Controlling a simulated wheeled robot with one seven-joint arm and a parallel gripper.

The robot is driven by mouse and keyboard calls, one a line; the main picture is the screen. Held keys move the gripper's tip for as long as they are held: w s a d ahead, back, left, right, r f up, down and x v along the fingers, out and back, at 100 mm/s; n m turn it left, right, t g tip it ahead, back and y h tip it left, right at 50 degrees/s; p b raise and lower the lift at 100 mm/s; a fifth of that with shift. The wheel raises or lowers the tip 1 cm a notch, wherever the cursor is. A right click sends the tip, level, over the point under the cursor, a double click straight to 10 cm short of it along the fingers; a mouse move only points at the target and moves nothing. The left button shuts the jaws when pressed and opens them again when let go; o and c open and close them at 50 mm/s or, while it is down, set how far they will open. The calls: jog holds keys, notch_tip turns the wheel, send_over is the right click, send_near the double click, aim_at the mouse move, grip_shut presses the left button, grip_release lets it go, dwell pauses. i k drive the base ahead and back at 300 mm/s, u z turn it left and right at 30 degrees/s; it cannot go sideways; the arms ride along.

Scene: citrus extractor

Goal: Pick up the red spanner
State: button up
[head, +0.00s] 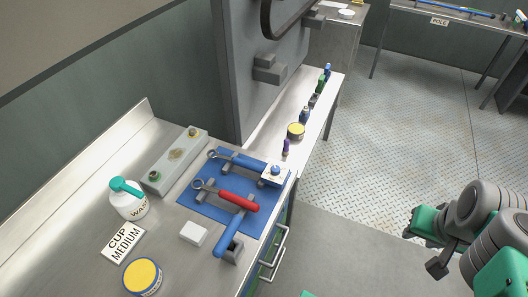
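The red spanner (238,201) lies on a blue mat (186,199) on the steel bench. Its red handle points right and its silver ring end points left. It appears to rest on grey supports. A blue-handled spanner (239,160) lies behind it, and another blue handle (231,233) lies in front, close to the red handle. My gripper (425,246) is at the right of the head view, over the floor and well away from the spanner. Its fingers are small and partly hidden, so I cannot tell whether it is open or shut.
A white box with a blue knob (275,174) stands at the mat's right corner. A drawer handle (281,248) juts from the front. The floor (345,235) between bench and arm is clear.

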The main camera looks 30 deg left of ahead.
aim_at(244, 203)
jog(key=i, duration=2.15)
jog(key=u, duration=5.8)
jog(key=i, duration=0.5)
jog(key=u, duration=0.05)
